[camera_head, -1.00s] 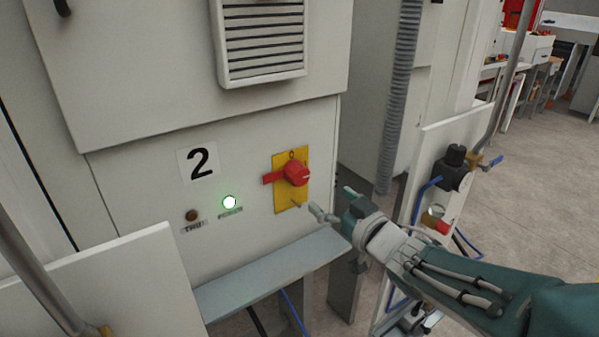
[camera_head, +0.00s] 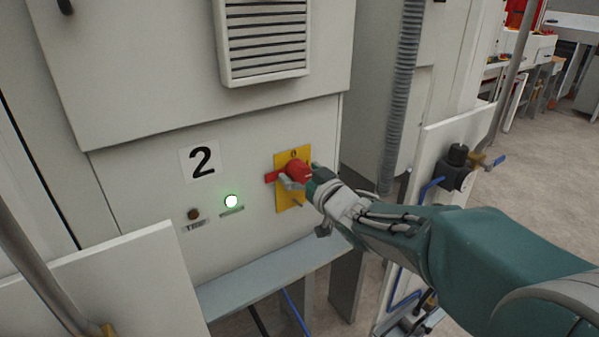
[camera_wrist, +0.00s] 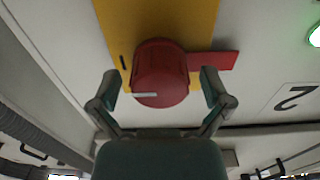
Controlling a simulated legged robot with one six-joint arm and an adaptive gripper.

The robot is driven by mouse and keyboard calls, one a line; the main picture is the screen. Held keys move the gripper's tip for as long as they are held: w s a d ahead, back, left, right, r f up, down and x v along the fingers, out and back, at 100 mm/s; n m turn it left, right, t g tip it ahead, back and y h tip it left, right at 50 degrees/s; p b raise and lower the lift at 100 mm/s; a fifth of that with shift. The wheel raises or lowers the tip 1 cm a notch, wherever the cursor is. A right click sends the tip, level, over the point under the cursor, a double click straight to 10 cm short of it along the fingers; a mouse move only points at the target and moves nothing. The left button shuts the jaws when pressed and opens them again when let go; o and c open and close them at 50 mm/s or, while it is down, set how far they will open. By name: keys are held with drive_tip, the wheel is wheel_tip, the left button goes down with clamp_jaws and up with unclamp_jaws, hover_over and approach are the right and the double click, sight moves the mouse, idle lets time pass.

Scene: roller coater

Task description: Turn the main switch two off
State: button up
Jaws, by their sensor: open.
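The main switch two is a red rotary knob (camera_head: 297,171) on a yellow plate (camera_head: 292,203), on the light cabinet front right of the "2" label (camera_head: 202,162). Its red handle points left in the head view. In the wrist view the knob (camera_wrist: 160,72) is centred, its handle (camera_wrist: 213,61) pointing right. My gripper (camera_head: 302,176) is at the knob. In the wrist view my gripper (camera_wrist: 159,90) is open, one finger on each side of the knob, with a small gap visible at the left finger. The right finger overlaps the handle's lower edge in view; contact cannot be told.
A green lamp (camera_head: 231,201) glows left of the switch, beside a dark brown lamp (camera_head: 194,214). A grey ledge (camera_head: 270,272) juts out below. A vent (camera_head: 265,40) is above. A white panel with a black valve (camera_head: 456,170) stands to the right.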

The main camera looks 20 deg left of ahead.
drive_tip(key=c, duration=1.2)
drive_tip(key=shift+o, duration=0.2)
drive_tip(key=shift+n, duration=0.3)
drive_tip(key=n, duration=0.4)
drive_tip(key=shift+s, duration=0.1)
drive_tip(key=n, duration=0.4)
drive_tip(key=shift+n, duration=0.4)
drive_tip(key=n, duration=0.4)
drive_tip(key=shift+s+a+f, duration=0.1)
drive_tip(key=shift+f, duration=0.1)
drive_tip(key=shift+f+n, duration=0.15)
drive_tip(key=shift+n, duration=2.15)
drive_tip(key=shift+f, duration=0.1)
